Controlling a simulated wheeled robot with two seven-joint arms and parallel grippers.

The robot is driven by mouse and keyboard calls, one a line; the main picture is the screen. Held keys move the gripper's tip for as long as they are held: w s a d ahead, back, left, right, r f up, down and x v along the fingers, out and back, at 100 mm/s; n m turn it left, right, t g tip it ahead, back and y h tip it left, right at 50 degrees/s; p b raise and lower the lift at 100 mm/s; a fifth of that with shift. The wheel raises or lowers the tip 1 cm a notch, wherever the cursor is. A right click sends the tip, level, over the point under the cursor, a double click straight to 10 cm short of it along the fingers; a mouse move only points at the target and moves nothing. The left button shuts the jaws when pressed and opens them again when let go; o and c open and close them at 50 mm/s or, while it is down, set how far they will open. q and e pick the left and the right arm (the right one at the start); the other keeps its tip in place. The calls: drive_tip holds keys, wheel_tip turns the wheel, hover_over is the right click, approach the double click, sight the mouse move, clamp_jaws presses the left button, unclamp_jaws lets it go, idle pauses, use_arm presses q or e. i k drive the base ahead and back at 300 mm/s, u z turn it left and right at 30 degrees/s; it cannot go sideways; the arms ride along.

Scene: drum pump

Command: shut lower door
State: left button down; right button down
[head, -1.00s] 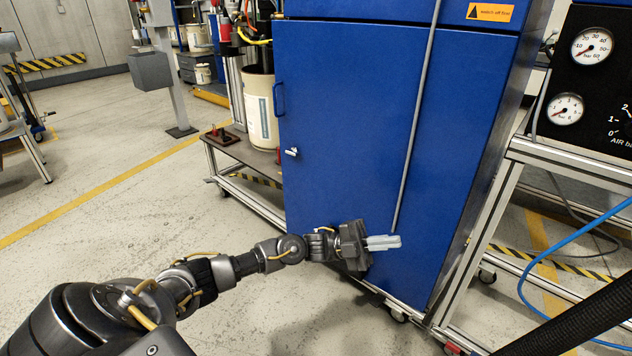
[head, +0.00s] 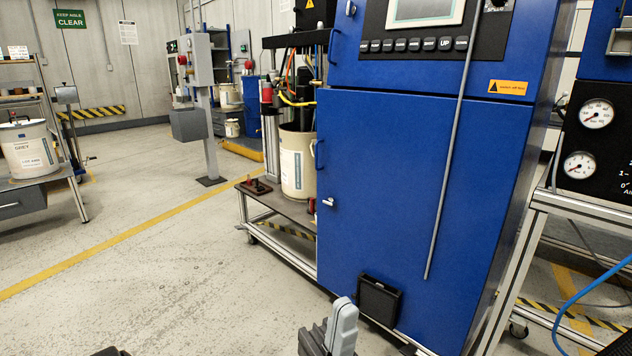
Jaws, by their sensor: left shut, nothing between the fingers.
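The lower door (head: 400,190) is a large blue panel on the front of the tall cabinet, with a blue bar handle (head: 319,154) and a small silver latch (head: 328,202) along its left edge. Its top edge lies along the seam under the upper section and looks flush, with no gap that I can make out. My left gripper (head: 343,326) is at the bottom middle of the view, in front of the door's lower left part. Its pale fingers are together and empty, and look apart from the door.
A black box-like piece (head: 380,300) sits at the door's lower left. A grey rod (head: 450,160) hangs across the door. A low trolley with a white drum (head: 297,165) stands left of the cabinet. A gauge panel (head: 600,135) stands right. The floor at left is clear.

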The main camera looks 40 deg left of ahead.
sight(382, 157)
drive_tip(key=k, duration=1.15)
drive_tip(key=u, duration=0.5)
drive_tip(key=i, duration=0.45)
drive_tip(key=u, duration=0.8)
drive_tip(key=i, duration=0.8)
drive_tip(key=z, duration=0.65)
drive_tip(key=i, duration=0.7)
drive_tip(key=z, duration=0.8)
